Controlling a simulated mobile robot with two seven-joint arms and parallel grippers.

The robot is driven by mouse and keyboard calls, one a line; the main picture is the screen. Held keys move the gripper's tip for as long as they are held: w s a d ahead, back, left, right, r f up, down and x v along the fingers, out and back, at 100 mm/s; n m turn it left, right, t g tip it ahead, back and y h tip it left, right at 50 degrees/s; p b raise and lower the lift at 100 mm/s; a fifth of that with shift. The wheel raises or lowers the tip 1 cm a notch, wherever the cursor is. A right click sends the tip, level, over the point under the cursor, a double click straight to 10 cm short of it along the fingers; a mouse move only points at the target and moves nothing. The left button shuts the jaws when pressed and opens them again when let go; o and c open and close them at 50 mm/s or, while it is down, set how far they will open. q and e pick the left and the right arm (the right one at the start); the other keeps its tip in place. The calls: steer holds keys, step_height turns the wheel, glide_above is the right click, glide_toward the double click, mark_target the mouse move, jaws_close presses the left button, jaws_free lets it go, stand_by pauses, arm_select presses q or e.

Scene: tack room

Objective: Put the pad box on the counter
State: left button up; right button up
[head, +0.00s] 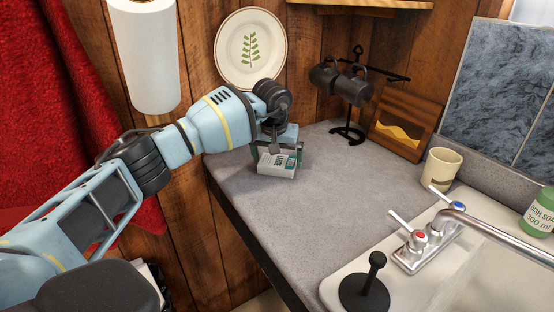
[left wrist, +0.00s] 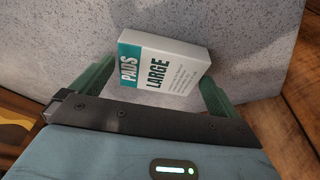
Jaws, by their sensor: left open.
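The pad box (head: 276,164) is a small white and teal carton on the grey counter (head: 330,205), near its back left corner. In the left wrist view the pad box (left wrist: 165,64) reads "PADS LARGE" and lies between the two green fingers. My left gripper (head: 277,152) is open around the box, with gaps beside it; the fingers also show in the left wrist view (left wrist: 152,85). The box seems to rest on the counter surface. My right gripper is in neither view.
A black mug rack (head: 348,132) with dark mugs stands behind to the right, by a wooden board (head: 404,126). A beige cup (head: 440,168), a faucet (head: 430,236) and a sink with a black stopper (head: 365,288) are at right. The middle counter is clear.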

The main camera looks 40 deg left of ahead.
arm_select(q)
steer(key=v, duration=1.1)
